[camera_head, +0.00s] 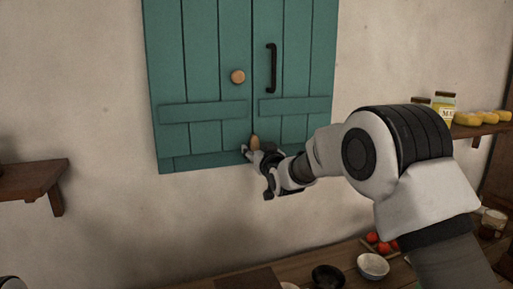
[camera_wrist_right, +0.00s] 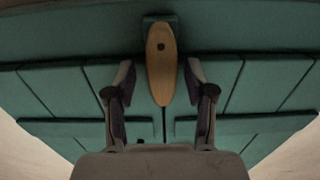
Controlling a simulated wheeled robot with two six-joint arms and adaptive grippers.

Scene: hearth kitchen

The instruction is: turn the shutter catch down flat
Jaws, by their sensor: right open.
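The teal shutter (camera_head: 200,60) hangs on the wall with its two doors closed together. The shutter catch (camera_head: 255,140) is a small tan wooden tongue low on the shutter, near the seam, and it stands upright. In the right wrist view the catch (camera_wrist_right: 161,70) is a long oval with a dark pivot dot, its length running up and down the picture. My right gripper (camera_head: 260,158) is open at the catch. In the wrist view its two fingers stand on either side of the catch, with a gap showing on each side. My left gripper is out of view.
A round wooden knob (camera_head: 238,77) and a black handle (camera_head: 271,68) are on the shutter above the catch. A wooden shelf (camera_head: 30,180) is at left; another at right holds jars (camera_head: 444,106) and yellow items. Bowls (camera_head: 373,266) and red items stand on the counter below.

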